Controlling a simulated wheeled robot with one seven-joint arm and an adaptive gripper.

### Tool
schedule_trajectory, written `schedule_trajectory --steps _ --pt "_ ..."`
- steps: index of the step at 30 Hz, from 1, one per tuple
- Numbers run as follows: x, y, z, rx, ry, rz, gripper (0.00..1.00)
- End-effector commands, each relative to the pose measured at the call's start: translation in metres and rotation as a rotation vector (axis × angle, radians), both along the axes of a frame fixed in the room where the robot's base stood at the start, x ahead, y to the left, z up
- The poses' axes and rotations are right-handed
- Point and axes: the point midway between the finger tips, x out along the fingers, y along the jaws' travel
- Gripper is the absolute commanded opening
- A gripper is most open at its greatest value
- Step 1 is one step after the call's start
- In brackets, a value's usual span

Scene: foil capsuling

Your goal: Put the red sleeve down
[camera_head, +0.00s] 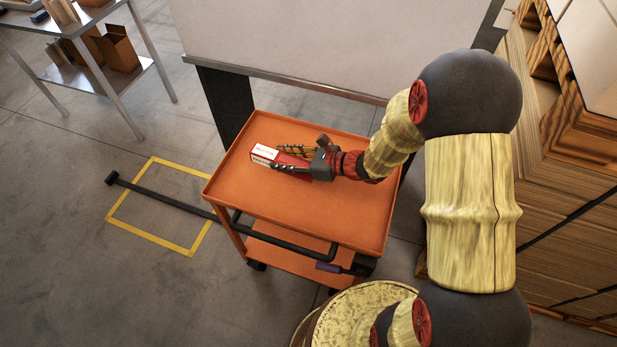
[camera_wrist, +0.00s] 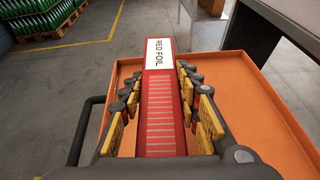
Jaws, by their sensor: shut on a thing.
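The red sleeve (camera_wrist: 160,108) is a long red box with a white end label reading "RED FOIL" and a row of pale stripes on top. My gripper (camera_wrist: 159,85) is shut on it, with the fingers along both long sides and the labelled end sticking out ahead. In the head view my gripper (camera_head: 282,159) holds the sleeve (camera_head: 264,153) over the top tray of the orange cart (camera_head: 330,210), near the tray's far left part. The sleeve lies roughly level. I cannot tell whether it touches the tray.
The orange tray is otherwise bare, with a raised rim. A pale panel (camera_head: 290,40) stands behind the cart. A metal table (camera_head: 75,25) with cardboard boxes is at upper left. Stacked brown material (camera_head: 560,200) is at right. Green bottles (camera_wrist: 50,18) stand on a pallet far off.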

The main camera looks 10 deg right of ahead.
Motion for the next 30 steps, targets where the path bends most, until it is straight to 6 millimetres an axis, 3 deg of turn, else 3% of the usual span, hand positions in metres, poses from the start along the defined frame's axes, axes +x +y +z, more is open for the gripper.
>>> schedule_trajectory --steps 4,8,19,24,30 --pt "-0.008 0.012 0.004 -0.014 0.001 0.051 0.06" --pt "0.001 0.015 0.000 -0.017 0.004 0.063 0.06" --pt "0.081 0.014 -0.037 -0.018 0.003 0.063 0.06" --pt "0.105 0.014 -0.067 -0.016 0.005 0.062 0.06" --pt "0.121 0.013 -0.082 -0.016 0.003 0.062 0.06"
